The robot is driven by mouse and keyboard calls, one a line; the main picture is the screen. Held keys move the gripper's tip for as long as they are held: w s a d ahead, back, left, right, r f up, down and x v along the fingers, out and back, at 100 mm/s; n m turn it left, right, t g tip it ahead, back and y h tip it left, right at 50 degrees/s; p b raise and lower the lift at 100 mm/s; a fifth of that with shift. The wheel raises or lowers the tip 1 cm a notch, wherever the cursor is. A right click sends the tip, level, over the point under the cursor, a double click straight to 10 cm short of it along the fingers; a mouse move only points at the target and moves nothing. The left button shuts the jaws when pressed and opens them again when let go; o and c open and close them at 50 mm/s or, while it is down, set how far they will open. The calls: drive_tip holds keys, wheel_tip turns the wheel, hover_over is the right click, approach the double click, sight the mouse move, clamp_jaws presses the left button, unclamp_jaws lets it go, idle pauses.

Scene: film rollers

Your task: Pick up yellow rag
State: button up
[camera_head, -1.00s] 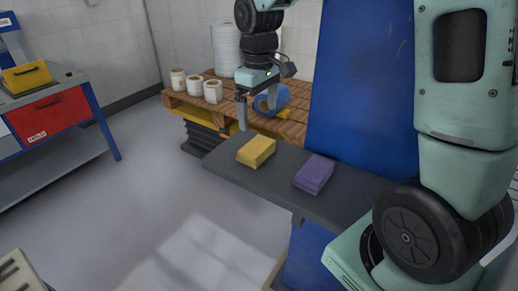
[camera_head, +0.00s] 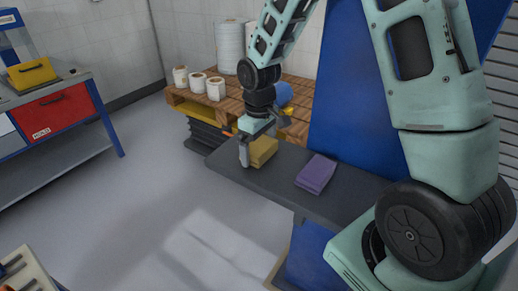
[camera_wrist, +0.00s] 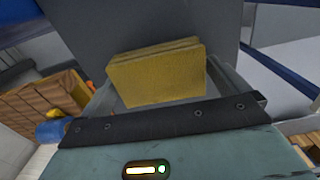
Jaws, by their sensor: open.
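The yellow rag (camera_head: 263,151) is a folded block lying on the dark grey shelf (camera_head: 228,169), near its left end. In the wrist view the yellow rag (camera_wrist: 157,74) sits straight ahead, between the two fingers. My gripper (camera_head: 245,158) is low at the shelf, with a finger beside the rag's left side. In the wrist view my gripper (camera_wrist: 160,85) is open around the rag. I cannot tell whether the fingers touch it. The far finger is mostly hidden in the head view.
A folded purple rag (camera_head: 316,173) lies on the shelf to the right. Behind stands a wooden pallet (camera_head: 298,92) with white rolls (camera_head: 197,82) and a blue roll (camera_head: 283,93). A blue panel (camera_head: 350,95) rises behind the shelf. A workbench (camera_head: 65,150) stands at left.

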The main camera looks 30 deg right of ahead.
sight(259, 145)
drive_tip(key=c, duration=0.7)
wheel_tip(259, 145, up, 10)
drive_tip(key=shift+r+b, duration=0.1)
drive_tip(key=shift+b, duration=0.3)
drive_tip(key=shift+o, duration=0.4)
